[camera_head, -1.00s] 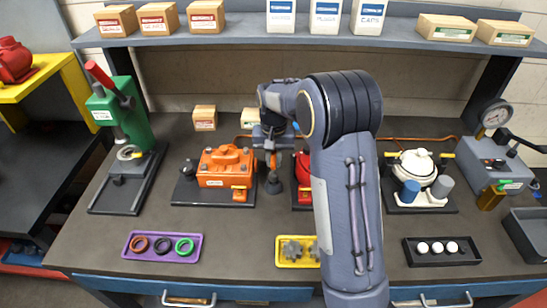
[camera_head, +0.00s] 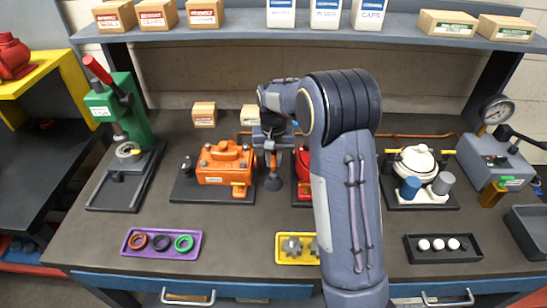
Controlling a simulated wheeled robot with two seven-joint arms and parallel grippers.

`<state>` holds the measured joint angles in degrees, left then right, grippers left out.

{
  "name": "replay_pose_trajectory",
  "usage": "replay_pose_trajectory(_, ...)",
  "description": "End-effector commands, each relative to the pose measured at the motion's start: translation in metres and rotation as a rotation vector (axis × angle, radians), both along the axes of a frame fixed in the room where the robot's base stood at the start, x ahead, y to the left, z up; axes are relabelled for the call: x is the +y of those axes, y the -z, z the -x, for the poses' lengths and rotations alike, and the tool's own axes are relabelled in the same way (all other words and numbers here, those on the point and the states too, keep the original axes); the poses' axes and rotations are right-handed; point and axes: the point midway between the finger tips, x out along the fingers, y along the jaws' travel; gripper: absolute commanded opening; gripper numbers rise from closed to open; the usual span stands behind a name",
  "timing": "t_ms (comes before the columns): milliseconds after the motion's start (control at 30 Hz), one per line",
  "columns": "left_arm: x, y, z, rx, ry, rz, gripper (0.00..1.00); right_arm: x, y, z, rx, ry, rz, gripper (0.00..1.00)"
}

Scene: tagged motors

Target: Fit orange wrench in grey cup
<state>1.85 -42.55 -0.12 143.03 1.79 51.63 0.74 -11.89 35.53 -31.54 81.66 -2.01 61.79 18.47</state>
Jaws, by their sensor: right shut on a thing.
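My right gripper (camera_head: 270,148) points down between the orange motor (camera_head: 226,163) and the red motor, its fingers shut around a narrow orange piece that seems to be the orange wrench (camera_head: 272,159). Most of the wrench is hidden by the fingers. Just below stands a dark grey piece with a wide foot (camera_head: 273,183); I cannot tell whether the wrench touches it. I cannot tell which grey piece is the cup. My left gripper is not in view.
My right arm covers much of the red motor (camera_head: 302,172). A purple tray of rings (camera_head: 161,257), a yellow gear tray (camera_head: 284,258) and a black tray (camera_head: 442,260) lie along the front. A green press (camera_head: 130,112) stands left, a gauge unit (camera_head: 490,150) right.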

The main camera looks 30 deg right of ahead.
Motion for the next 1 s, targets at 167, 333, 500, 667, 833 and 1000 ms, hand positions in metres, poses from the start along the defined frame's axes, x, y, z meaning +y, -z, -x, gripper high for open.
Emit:
replay_pose_trajectory(167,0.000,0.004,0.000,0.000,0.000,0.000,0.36,0.000,0.005,0.000,0.000,0.000,0.000,0.00)
replay_pose_trajectory(333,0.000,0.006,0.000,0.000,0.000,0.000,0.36,0.000,0.010,0.000,-0.001,0.000,0.001,0.00)
replay_pose_trajectory(500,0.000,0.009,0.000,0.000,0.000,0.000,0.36,0.000,0.014,0.000,-0.001,0.000,0.001,0.00)
replay_pose_trajectory(667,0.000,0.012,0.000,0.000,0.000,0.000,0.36,0.000,0.018,0.000,-0.001,0.000,0.001,0.00)
replay_pose_trajectory(833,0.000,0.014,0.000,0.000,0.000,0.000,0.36,0.000,0.022,0.000,-0.001,0.000,0.001,0.00)
replay_pose_trajectory(1000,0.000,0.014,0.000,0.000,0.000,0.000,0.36,0.000,0.023,0.000,-0.001,0.000,0.001,0.23)
